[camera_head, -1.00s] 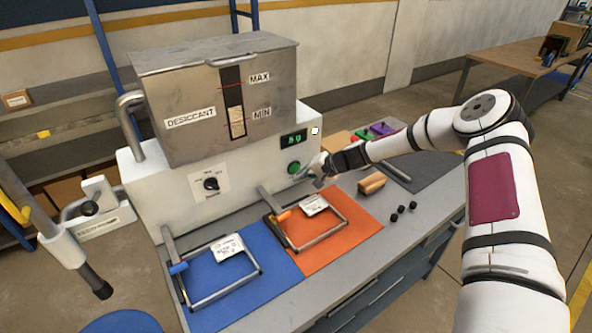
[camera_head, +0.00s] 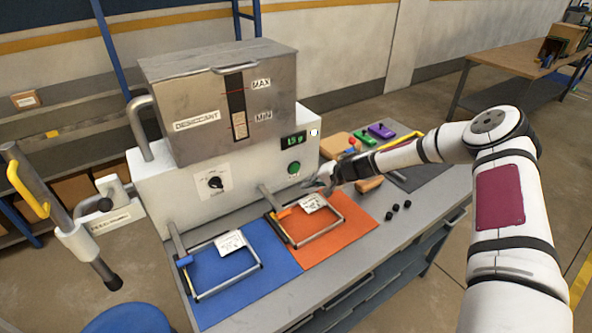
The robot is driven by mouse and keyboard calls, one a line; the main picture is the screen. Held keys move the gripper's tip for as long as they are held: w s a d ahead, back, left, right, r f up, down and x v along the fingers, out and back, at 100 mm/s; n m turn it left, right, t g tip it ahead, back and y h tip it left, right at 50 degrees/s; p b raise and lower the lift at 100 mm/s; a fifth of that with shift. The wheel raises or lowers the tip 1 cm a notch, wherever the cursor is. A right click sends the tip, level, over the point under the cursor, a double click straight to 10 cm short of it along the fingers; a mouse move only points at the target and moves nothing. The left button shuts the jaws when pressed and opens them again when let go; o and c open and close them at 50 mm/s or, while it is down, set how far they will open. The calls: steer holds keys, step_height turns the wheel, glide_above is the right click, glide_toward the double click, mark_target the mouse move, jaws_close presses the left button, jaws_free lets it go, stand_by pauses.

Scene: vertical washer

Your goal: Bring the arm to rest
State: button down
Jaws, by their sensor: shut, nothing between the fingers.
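My gripper (camera_head: 324,178) is shut and empty, held in front of the right end of the white machine (camera_head: 240,184), close to its green button (camera_head: 294,168). The lit display (camera_head: 293,141) above the button reads about 1.5 g. My arm reaches in from the right, bent at the elbow, with the forearm over the right part of the bench. Part of the gripper is small and dark against the bench, so fingertip contact with anything cannot be told.
A blue mat (camera_head: 222,297) and an orange mat (camera_head: 345,237) each bear a metal frame with a label. Coloured items (camera_head: 364,139) lie behind the forearm.

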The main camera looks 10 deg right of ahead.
stand_by(0.4)
steer(key=shift+s+a+r, duration=0.1)
steer(key=shift+a+r, duration=0.1)
steer(key=shift+r, duration=0.2)
steer(key=s+a+r+n+g+h+b, duration=0.1)
steer(key=s+r+n+h, duration=0.1)
steer(key=s+r, duration=0.55)
steer(key=s+a+r+n+g+h, duration=0.1)
steer(key=s+r+n, duration=0.25)
steer(key=r, duration=0.65)
steer(key=s+a+r+n+g+h+b, duration=0.1)
steer(key=s+a+r+n+h, duration=0.1)
steer(key=s+r, duration=0.55)
steer(key=s+d+r, duration=0.1)
steer(key=s+r, duration=0.2)
steer(key=s, duration=0.5)
steer(key=s+d+r+t+h, duration=0.1)
steer(key=s+r, duration=0.3)
steer(key=s, duration=0.3)
steer(key=s+d+r+h+b, duration=0.1)
steer(key=s+d+r, duration=0.1)
steer(key=s, duration=0.6)
steer(key=shift+s+r+m+t, duration=0.35)
steer(key=shift+r+m, duration=0.1)
steer(key=shift+r, duration=0.3)
steer(key=shift+w, duration=0.1)
